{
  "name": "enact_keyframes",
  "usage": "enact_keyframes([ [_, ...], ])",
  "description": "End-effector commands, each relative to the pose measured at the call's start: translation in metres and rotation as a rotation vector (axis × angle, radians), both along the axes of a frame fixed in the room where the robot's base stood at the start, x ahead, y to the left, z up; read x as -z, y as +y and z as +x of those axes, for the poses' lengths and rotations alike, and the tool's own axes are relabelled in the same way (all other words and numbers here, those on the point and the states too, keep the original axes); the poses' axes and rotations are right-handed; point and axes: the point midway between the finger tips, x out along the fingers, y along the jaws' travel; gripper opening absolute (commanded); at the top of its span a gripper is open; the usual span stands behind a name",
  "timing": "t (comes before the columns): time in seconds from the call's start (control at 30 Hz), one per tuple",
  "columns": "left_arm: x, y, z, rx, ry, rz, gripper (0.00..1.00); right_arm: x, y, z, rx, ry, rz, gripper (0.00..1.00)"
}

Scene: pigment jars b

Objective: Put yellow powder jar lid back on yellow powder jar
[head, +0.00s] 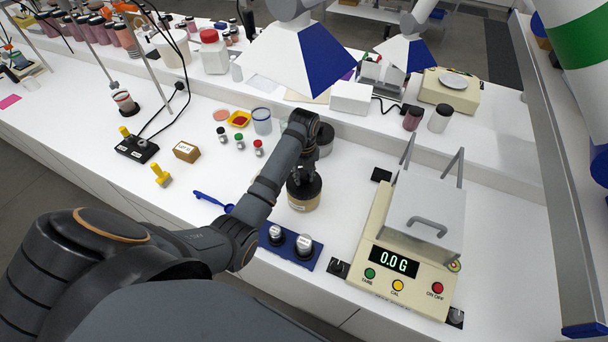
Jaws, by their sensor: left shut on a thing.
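My left gripper (303,174) points down, shut on the black lid (303,188) of the yellow powder jar. The jar (303,204) stands upright on the white bench directly under the lid, its tan-yellow body showing below it. The lid is over the jar's mouth; I cannot tell whether it is fully seated. My left forearm and the gripper hide part of the area behind the jar. My right gripper is not in view.
A balance (407,260) reading 0.0 G stands to the right. A blue tray (318,258) with metal weights is in front. A blue scoop (210,200) and small bottles lie left.

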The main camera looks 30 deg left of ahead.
Motion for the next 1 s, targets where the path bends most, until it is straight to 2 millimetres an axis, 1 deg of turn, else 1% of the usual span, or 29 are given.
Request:
enact_keyframes([
  [1.0, 0.0062, -0.0002, 0.0004, 0.0, -0.001, 0.0, 0.0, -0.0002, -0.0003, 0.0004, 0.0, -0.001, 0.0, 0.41],
])
